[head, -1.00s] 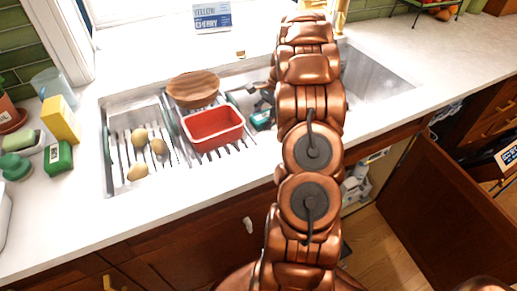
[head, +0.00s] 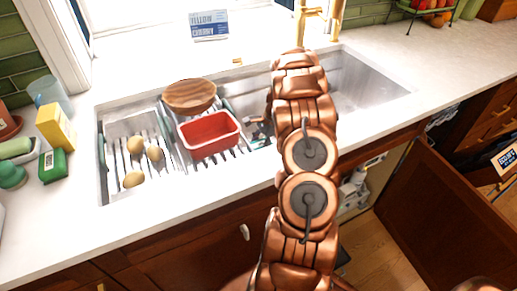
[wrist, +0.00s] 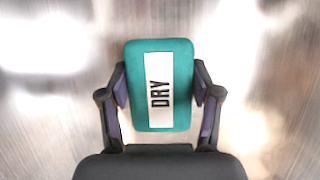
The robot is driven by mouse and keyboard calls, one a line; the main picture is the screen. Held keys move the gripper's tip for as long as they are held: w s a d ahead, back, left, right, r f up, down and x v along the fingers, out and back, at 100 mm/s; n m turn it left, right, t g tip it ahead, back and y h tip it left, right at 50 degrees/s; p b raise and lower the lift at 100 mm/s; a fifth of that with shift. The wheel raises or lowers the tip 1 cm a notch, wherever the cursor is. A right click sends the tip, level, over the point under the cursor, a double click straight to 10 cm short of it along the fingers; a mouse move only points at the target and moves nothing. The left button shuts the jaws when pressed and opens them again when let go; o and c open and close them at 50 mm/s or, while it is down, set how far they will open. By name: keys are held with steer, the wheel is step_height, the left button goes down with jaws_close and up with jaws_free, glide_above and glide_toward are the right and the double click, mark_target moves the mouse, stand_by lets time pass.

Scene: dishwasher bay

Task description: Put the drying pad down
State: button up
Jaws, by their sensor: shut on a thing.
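The drying pad (wrist: 143,88) is a teal block with a white label reading DRY. In the wrist view my gripper (wrist: 160,95) is shut on it, one finger on each side. Blurred brushed steel fills the background there. In the head view my gripper (head: 257,130) is low in the sink, right of the red tub, mostly hidden behind my arm. Only a small teal bit shows there. I cannot tell whether the pad touches the steel.
The sink (head: 375,95) has bare steel at right. At left, a rack holds a red tub (head: 208,137), a wooden bowl (head: 190,95) and several potatoes (head: 154,154). A yellow box (head: 56,127) and green box (head: 52,166) stand on the left counter. A cabinet door (head: 440,205) hangs open.

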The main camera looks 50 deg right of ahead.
steer(key=shift+f, duration=0.65)
steer(key=shift+f, duration=0.2)
steer(key=o, duration=1.1)
steer(key=shift+r, duration=0.1)
steer(key=b+v, duration=0.1)
steer(key=v, duration=1)
steer(key=shift+b, duration=0.35)
steer(key=shift+s+d+r, duration=0.1)
steer(key=shift+d+r, duration=0.1)
steer(key=shift+r, duration=0.35)
